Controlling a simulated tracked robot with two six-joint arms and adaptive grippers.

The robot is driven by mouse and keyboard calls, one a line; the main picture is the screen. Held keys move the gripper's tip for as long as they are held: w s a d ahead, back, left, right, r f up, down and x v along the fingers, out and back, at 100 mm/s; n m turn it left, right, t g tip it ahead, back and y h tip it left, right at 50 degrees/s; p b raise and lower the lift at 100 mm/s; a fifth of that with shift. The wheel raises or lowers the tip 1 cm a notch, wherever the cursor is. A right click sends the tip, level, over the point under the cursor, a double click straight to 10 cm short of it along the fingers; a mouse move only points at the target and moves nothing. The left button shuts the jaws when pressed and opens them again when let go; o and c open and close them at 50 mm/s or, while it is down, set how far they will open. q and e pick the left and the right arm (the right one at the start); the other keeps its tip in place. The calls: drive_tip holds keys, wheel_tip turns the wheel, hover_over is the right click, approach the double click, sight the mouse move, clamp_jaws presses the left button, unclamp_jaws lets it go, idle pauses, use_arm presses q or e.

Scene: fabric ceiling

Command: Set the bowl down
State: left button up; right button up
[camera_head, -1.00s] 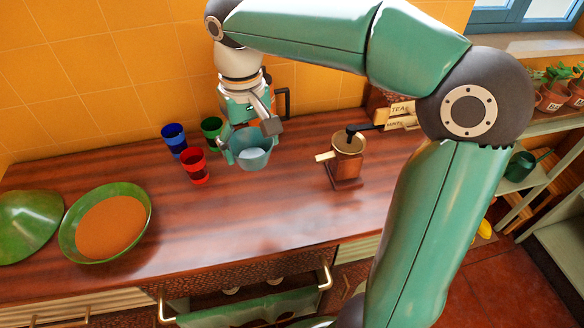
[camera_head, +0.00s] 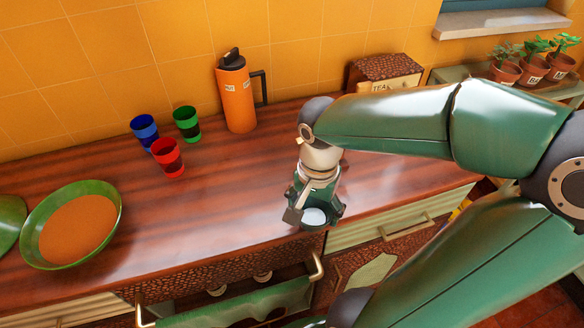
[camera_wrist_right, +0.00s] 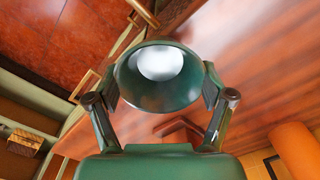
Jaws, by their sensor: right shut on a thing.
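The green bowl (camera_head: 317,220), with a pale round patch inside, is between the fingers of my right gripper (camera_head: 315,209) in the head view, near the front edge of the wooden counter (camera_head: 230,195). In the right wrist view the bowl (camera_wrist_right: 150,98) fills the space between the two fingers of the gripper (camera_wrist_right: 161,92), its mouth facing away from the palm. The gripper is shut on it. I cannot tell whether the bowl touches the counter. My left gripper is not in view.
An open drawer (camera_head: 235,305) lies below the front edge. Blue (camera_head: 144,130), green (camera_head: 187,123) and red (camera_head: 168,157) cups and an orange flask (camera_head: 237,97) stand at the back. A large green dish (camera_head: 75,225) is at left. The counter's middle is clear.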

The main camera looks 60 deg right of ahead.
drive_tip(key=shift+s+d+f, duration=0.15)
drive_tip(key=shift+d, duration=0.35)
drive_tip(key=w+d+p, duration=0.1)
drive_tip(key=w+d, duration=0.2)
drive_tip(key=w+d+p, duration=0.1)
drive_tip(key=w+d, duration=0.2)
drive_tip(key=w, duration=0.1)
drive_tip(key=w+d, duration=0.3)
drive_tip(key=w, duration=0.1)
drive_tip(key=shift+d+p, duration=0.2)
drive_tip(key=shift+p, duration=0.2)
drive_tip(key=shift+w+d+p, duration=0.4)
drive_tip(key=shift+w+d, duration=0.4)
drive_tip(key=shift+w, duration=0.2)
drive_tip(key=shift+w+d+f, duration=0.2)
drive_tip(key=shift+w+f, duration=0.1)
drive_tip(key=shift+f, duration=0.5)
drive_tip(key=shift+f, duration=0.1)
drive_tip(key=o, duration=1.1)
